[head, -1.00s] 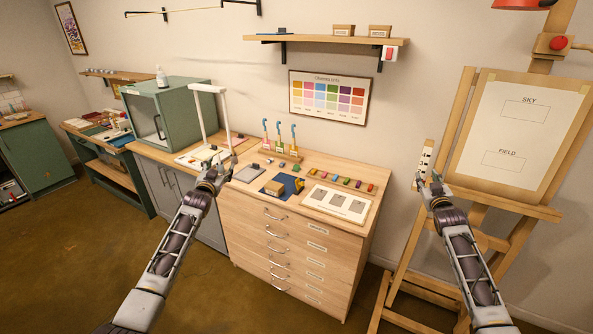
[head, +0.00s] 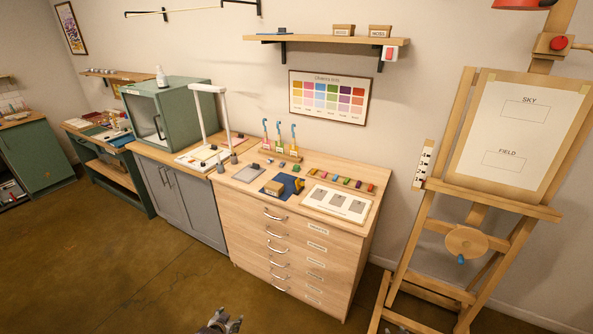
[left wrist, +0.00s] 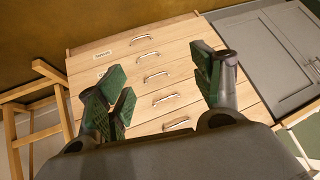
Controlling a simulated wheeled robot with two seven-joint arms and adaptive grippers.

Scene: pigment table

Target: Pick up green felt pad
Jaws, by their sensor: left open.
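I cannot single out the green felt pad for certain. Several small coloured pieces (head: 346,182) lie in a row on the wooden drawer cabinet's top, with other small pieces beside the blue mat; they are too small to tell apart. My left gripper (head: 230,321) shows at the bottom edge of the head view, low in front of the drawers and well away from the cabinet top. In the left wrist view, its fingers (left wrist: 165,85) with green pads are spread apart with nothing between them.
The drawer cabinet (head: 290,245) carries a blue mat (head: 270,187), a grey pad (head: 248,173), a white card (head: 337,203) and upright hooked tools (head: 280,138). An easel (head: 412,265) stands at right. The floor in front is clear.

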